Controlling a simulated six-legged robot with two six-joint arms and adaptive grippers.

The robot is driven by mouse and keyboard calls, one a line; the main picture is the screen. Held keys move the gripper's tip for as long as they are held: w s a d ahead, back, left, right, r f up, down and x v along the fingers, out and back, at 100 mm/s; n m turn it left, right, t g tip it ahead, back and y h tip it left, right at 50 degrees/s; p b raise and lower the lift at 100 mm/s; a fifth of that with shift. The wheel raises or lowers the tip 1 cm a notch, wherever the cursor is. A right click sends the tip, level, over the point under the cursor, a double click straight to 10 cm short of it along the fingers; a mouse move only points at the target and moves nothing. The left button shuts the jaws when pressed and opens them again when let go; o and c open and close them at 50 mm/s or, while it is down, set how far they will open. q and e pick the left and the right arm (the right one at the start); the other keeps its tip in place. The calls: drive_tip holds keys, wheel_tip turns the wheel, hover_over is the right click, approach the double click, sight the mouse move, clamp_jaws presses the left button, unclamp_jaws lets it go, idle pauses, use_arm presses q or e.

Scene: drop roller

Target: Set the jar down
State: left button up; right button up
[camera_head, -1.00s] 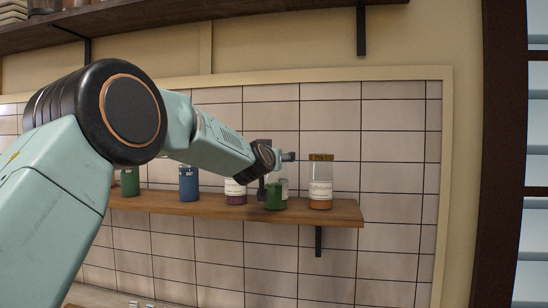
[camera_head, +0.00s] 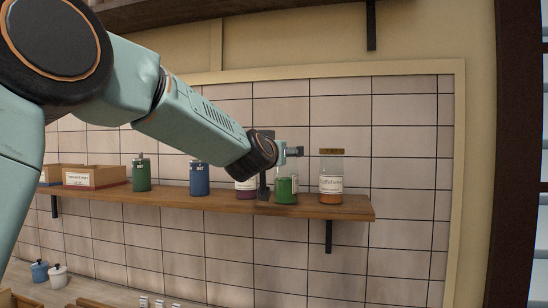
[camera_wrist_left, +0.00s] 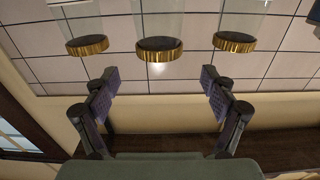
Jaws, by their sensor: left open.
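A glass jar with green contents (camera_head: 287,186) stands upright on the wooden shelf (camera_head: 340,210), near its right end. My left gripper (camera_head: 281,170) is open beside this jar in the head view and partly covers its upper part. In the left wrist view, the image is upside down, and the open fingers (camera_wrist_left: 160,92) have nothing between them. A middle jar with a gold lid (camera_wrist_left: 160,49) stands beyond the fingertips, apart from them. Its contents are out of view there. My right gripper is not in view.
A jar with orange contents (camera_head: 331,178) stands right of the green one, and a purple-bottomed jar (camera_head: 246,190) left of it. Blue (camera_head: 199,179) and green (camera_head: 141,174) canisters and cardboard boxes (camera_head: 94,177) stand further left. The shelf's right tip is clear. A tiled wall is behind.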

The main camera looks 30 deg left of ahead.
use_arm(q)
drive_tip(key=v, duration=0.4)
drive_tip(key=shift+s+b, duration=0.2)
drive_tip(key=shift+b, duration=0.1)
drive_tip(key=shift+w, duration=0.1)
drive_tip(key=shift+w+f, duration=0.15)
